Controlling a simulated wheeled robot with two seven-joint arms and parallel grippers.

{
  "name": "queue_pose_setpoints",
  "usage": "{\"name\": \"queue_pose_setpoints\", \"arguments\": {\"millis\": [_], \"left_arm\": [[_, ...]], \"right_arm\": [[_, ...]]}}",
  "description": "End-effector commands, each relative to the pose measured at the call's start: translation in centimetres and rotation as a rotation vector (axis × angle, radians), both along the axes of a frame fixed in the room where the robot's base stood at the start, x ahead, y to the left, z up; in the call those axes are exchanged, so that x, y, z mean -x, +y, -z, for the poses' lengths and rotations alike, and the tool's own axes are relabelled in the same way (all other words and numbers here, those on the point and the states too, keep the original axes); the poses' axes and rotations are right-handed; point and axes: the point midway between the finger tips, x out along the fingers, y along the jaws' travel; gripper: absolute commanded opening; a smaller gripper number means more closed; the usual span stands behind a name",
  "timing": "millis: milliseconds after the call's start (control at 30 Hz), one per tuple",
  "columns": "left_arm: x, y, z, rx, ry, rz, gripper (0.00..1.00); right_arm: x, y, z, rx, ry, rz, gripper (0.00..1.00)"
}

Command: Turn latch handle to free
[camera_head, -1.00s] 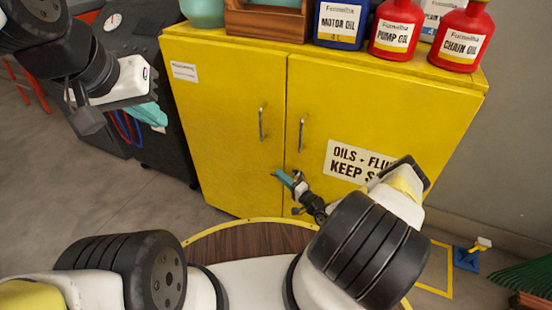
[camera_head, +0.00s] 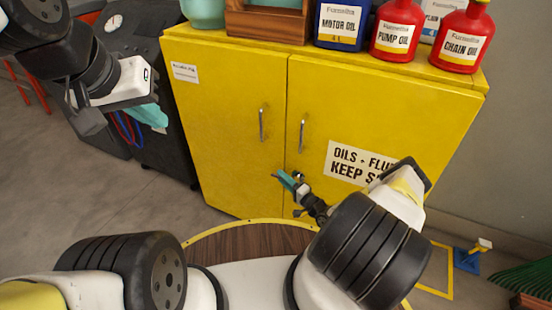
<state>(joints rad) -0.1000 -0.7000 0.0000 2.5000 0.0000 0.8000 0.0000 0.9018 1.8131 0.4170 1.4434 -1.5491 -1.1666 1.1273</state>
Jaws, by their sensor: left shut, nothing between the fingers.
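The yellow cabinet (camera_head: 225,95) stands ahead with both doors shut. Its left door bar handle (camera_head: 262,124) and right door bar handle (camera_head: 302,134) are upright on either side of the seam. I cannot make out a separate latch handle. My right gripper (camera_head: 287,180), with a teal tip, is low in front of the doors, below the right handle. Whether it touches the cabinet, and whether its fingers are apart, I cannot tell. My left gripper (camera_head: 88,122) hangs at the upper left, shut and empty, well away from the cabinet and partly hidden by my wrist.
A wooden crate (camera_head: 267,22), a blue motor oil bottle (camera_head: 340,24), a red pump oil bottle (camera_head: 397,30) and a red chain oil bottle (camera_head: 462,38) stand on the cabinet. A dark cart (camera_head: 180,105) is at the left. Open floor (camera_head: 60,200) lies at lower left.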

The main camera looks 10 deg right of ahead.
Motion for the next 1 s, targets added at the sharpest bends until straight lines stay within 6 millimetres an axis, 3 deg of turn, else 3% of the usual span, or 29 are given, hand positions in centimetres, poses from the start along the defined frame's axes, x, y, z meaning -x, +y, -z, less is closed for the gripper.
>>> {"name": "queue_pose_setpoints", "arguments": {"millis": [400,1000], "left_arm": [[0.0,0.0,0.0,0.000,0.000,0.000,0.00],[0.0,0.0,0.0,0.000,0.000,0.000,0.00]], "right_arm": [[5.2,-3.6,0.5,0.000,0.000,0.001,0.37],[5.8,-3.9,0.6,-0.001,0.001,0.000,0.37]]}}
